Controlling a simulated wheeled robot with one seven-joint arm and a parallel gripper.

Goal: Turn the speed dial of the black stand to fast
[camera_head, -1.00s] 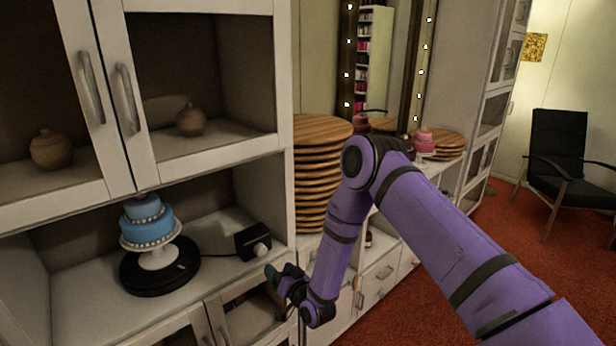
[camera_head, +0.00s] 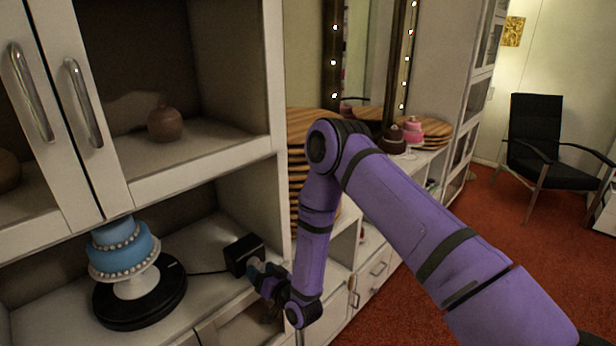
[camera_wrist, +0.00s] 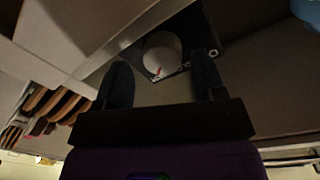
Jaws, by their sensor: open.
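The black stand (camera_head: 138,308) sits on the lower shelf at the left, with a blue two-tier cake (camera_head: 122,246) on a white pedestal on top. A cord runs from it to a black control box (camera_head: 240,250) near the shelf's right front. My gripper (camera_head: 256,268) is open right at the box. In the wrist view my gripper's (camera_wrist: 163,75) two dark fingers stand on either side of the dial; contact cannot be told.
The cabinet's side wall (camera_head: 245,195) rises just right of the box, and an upper shelf (camera_head: 200,155) with a brown pot (camera_head: 165,123) is above. Stacked wooden boards (camera_head: 298,170) stand right of the cabinet.

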